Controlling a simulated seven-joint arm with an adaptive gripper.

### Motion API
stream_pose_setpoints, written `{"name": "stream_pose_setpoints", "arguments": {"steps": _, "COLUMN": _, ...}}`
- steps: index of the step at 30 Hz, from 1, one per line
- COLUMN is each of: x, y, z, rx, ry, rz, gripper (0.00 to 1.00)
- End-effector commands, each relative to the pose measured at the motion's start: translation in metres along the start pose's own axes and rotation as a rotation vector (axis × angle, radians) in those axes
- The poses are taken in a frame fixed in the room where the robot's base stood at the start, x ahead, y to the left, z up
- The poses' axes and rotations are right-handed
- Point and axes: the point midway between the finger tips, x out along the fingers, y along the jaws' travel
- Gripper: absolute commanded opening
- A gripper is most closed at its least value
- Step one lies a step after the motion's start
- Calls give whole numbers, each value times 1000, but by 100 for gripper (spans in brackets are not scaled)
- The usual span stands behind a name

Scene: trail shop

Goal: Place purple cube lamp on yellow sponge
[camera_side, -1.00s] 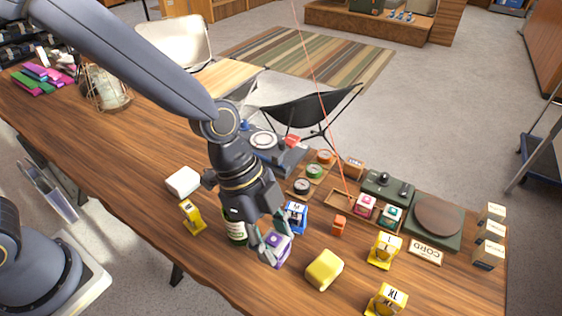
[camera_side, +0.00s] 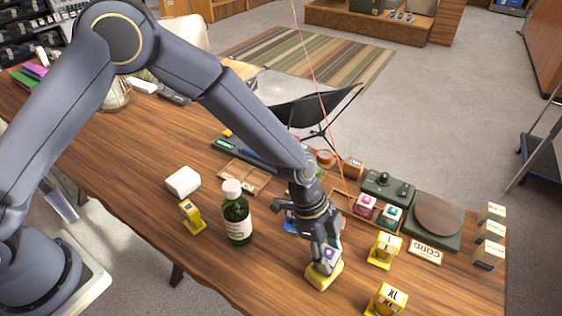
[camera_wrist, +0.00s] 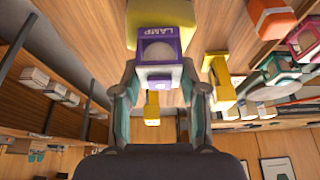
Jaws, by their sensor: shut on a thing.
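The purple cube lamp (camera_wrist: 158,48), with "LAMP" lettering and a pale round face, is between the fingers of my gripper (camera_wrist: 160,88) in the wrist view. In the side view my gripper (camera_side: 325,262) is shut on the lamp (camera_side: 329,254), directly over the yellow sponge (camera_side: 324,278). The lamp's lower part is close to the sponge's top; I cannot tell whether they touch. The sponge also shows behind the lamp in the wrist view (camera_wrist: 192,12). My fingers hide part of the lamp in the side view.
A green bottle (camera_side: 237,222) stands left of my gripper. Yellow stands (camera_side: 384,251) and (camera_side: 386,300) are on the right, near a "CORD" sign (camera_side: 425,252). A white block (camera_side: 183,181) and a small yellow stand (camera_side: 192,217) are at left. Bare wood lies between bottle and sponge.

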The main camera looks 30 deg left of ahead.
Motion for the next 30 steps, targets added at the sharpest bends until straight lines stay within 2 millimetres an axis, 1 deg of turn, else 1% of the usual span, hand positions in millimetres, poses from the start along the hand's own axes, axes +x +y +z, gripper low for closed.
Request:
{"name": "stream_pose_setpoints", "arguments": {"steps": 8, "x": 1, "y": 0, "z": 0, "rx": 0, "ry": 1, "rz": -1, "gripper": 6}}
{"name": "stream_pose_setpoints", "arguments": {"steps": 9, "x": 2, "y": 0, "z": 1, "rx": 0, "ry": 1, "rz": -1, "gripper": 43}}
{"name": "stream_pose_setpoints", "arguments": {"steps": 16, "x": 2, "y": 0, "z": 0, "rx": 0, "ry": 1, "rz": -1, "gripper": 67}}
{"name": "stream_pose_setpoints", "arguments": {"steps": 26, "x": 0, "y": 0, "z": 0, "rx": 0, "ry": 1, "rz": -1, "gripper": 67}}
{"name": "stream_pose_setpoints", "arguments": {"steps": 29, "x": -10, "y": -1, "z": -1, "rx": -1, "ry": 2, "rz": -2, "gripper": 67}}
{"name": "stream_pose_setpoints", "arguments": {"steps": 30, "x": -17, "y": -1, "z": -1, "rx": -1, "ry": 3, "rz": -3, "gripper": 67}}
